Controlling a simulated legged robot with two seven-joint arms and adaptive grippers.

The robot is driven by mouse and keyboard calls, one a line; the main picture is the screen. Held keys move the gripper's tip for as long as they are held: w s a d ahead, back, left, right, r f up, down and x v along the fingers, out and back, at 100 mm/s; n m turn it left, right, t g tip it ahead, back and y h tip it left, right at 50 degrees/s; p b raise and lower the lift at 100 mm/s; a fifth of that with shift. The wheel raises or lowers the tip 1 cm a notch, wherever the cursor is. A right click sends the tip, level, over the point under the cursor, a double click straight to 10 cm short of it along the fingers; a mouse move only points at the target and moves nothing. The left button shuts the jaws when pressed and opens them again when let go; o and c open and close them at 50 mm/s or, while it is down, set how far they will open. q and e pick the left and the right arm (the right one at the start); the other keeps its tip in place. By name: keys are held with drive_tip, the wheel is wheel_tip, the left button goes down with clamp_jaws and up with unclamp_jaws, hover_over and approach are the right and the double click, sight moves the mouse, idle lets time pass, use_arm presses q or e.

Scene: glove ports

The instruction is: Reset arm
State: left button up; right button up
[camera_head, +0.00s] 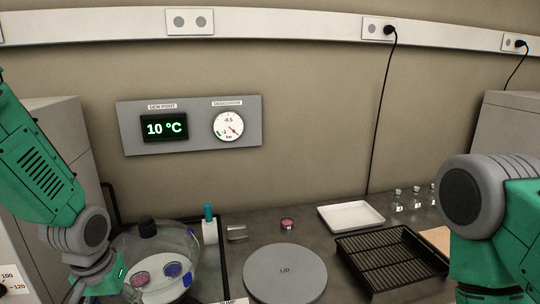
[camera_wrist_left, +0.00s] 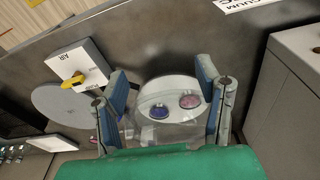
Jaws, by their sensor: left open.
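My left arm comes in from the left in the head view, with its wrist above the near left of the bench. My left gripper (camera_wrist_left: 162,72) is open in the left wrist view, its two blue-grey fingers apart with nothing held between them. Beyond the fingers is a clear vessel (camera_head: 190,240) with a black knob. Inside it are a pink dish (camera_head: 142,278) and a blue-purple dish (camera_head: 173,269); both also show in the left wrist view. My right arm stands at the right edge of the head view; its gripper is out of view.
A grey disc marked LID (camera_head: 285,273) lies on the bench. Right of it are a black rack (camera_head: 392,258), a white tray (camera_head: 351,216) and small bottles (camera_head: 398,201). A white AIR box with a yellow handle (camera_wrist_left: 73,80) is near the disc. The wall panel (camera_head: 190,125) reads 10 °C.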

use_arm(q)
drive_tip(key=s+d+f+b, duration=0.1)
drive_tip(key=s+f+b, duration=0.1)
drive_tip(key=s+f, duration=0.5)
drive_tip(key=s+f+b, duration=0.2)
drive_tip(key=s+f, duration=0.1)
drive_tip(key=f, duration=0.7)
drive_tip(key=s+f+m+b, duration=0.2)
drive_tip(key=s+f+b, duration=0.1)
drive_tip(key=s+f, duration=0.8)
drive_tip(key=s, duration=0.3)
drive_tip(key=shift+s+g, duration=0.15)
drive_tip(key=shift+g, duration=0.25)
drive_tip(key=shift+d+f, duration=0.1)
drive_tip(key=shift+f, duration=0.05)
